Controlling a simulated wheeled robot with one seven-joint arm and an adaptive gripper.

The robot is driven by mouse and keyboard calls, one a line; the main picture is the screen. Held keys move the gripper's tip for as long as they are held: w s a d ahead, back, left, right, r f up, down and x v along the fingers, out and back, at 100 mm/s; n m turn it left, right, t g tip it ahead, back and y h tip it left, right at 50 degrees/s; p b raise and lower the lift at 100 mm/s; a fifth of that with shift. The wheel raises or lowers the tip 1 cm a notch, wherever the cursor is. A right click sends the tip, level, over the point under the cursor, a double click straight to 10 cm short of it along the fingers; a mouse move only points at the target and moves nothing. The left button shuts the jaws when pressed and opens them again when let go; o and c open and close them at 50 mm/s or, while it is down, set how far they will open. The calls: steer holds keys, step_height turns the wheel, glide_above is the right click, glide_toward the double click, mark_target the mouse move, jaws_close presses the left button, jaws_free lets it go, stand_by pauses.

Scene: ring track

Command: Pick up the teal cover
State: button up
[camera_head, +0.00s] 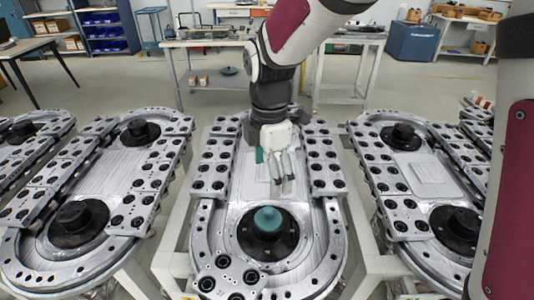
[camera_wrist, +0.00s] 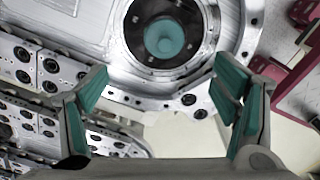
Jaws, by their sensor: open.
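The teal cover (camera_head: 267,221) is a round, domed piece. It sits at the centre of a black round hub near the front end of the middle ring track (camera_head: 205,240). In the wrist view the teal cover (camera_wrist: 165,38) shows near the top, above and between my fingers. My gripper (camera_head: 281,188) hangs over the middle track, behind the cover in the head view, and is apart from it. In the wrist view my gripper (camera_wrist: 165,95) is open, with teal pads on its spread fingers and nothing between them.
Similar ring tracks stand on the left (camera_head: 115,195) and right (camera_head: 425,175), with black hubs. A metal block with holes (camera_head: 230,278) lies at the front of the middle track. Worktables (camera_head: 205,43) and shelves stand behind, beyond open floor.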

mark_target(268, 210)
step_height(268, 210, down, 8)
steer(key=shift+s+r, duration=0.1)
steer(key=shift+r, duration=0.1)
steer(key=f, duration=0.2)
steer(key=s+f+p, duration=0.1)
steer(key=f, duration=0.1)
steer(key=shift+a+f, duration=0.15)
steer(key=shift+f, duration=0.1)
steer(key=shift+w+f, duration=0.1)
steer(key=shift+f, duration=0.35)
steer(key=c, duration=1.2)
